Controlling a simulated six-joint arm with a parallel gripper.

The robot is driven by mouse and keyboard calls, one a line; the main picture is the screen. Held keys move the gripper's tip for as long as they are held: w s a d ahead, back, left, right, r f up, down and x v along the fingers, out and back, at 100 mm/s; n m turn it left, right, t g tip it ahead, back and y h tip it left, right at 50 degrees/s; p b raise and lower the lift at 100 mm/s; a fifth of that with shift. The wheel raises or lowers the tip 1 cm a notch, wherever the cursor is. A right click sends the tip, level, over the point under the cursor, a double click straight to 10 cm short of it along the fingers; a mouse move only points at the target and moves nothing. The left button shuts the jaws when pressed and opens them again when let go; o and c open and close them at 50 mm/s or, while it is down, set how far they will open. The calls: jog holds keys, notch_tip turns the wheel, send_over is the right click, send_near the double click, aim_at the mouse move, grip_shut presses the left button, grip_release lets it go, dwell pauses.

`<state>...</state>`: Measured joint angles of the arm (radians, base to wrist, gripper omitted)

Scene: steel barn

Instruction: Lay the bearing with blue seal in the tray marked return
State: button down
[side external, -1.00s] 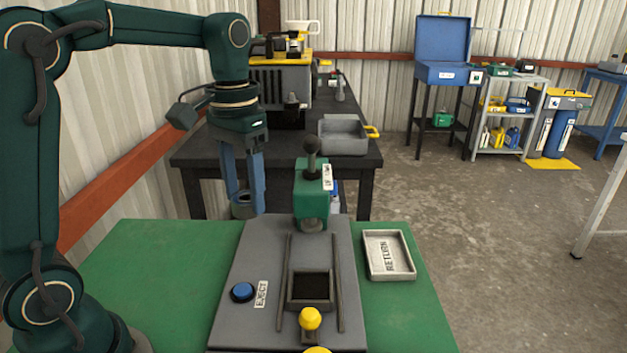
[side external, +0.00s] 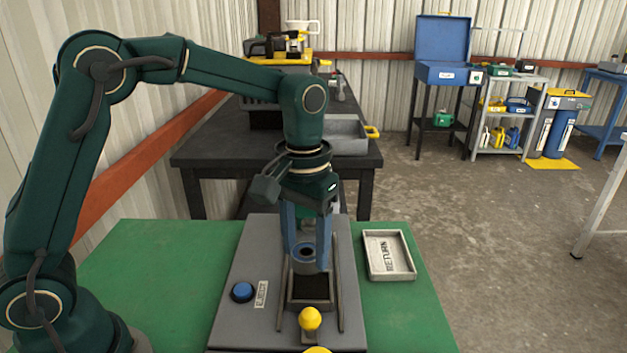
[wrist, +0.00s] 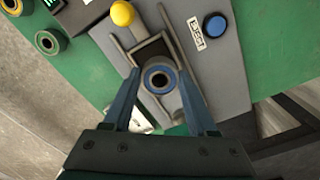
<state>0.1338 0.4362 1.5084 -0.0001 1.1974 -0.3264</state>
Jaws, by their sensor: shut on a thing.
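My gripper (side external: 307,256) is shut on a grey ring-shaped bearing (side external: 303,251), held level with its round face up. In the wrist view the bearing (wrist: 159,78) sits between the blue fingers and shows a dark bore and a bluish seal ring. It is in the air over the grey fixture plate, near the dark square recess (side external: 309,287). The pale tray marked RETURN (side external: 398,265) lies on the green table to the right of my gripper, and it looks empty.
A blue button (side external: 242,292) labelled EJECT is left of the recess. A yellow-knobbed lever (side external: 310,319) stands in front, with rails beside the recess. My gripper mostly hides the green press head. Two other ring parts (wrist: 50,41) lie on the green surface at the wrist view's upper left.

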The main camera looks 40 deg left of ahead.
aim_at(311, 270)
jog(key=shift+w+d+f, duration=0.1)
jog(key=shift+d+f, duration=0.35)
jog(key=shift+d, duration=0.05)
jog(key=shift+f, duration=1.65)
jog(key=shift+f, duration=0.15)
jog(key=shift+c, duration=1)
grip_release()
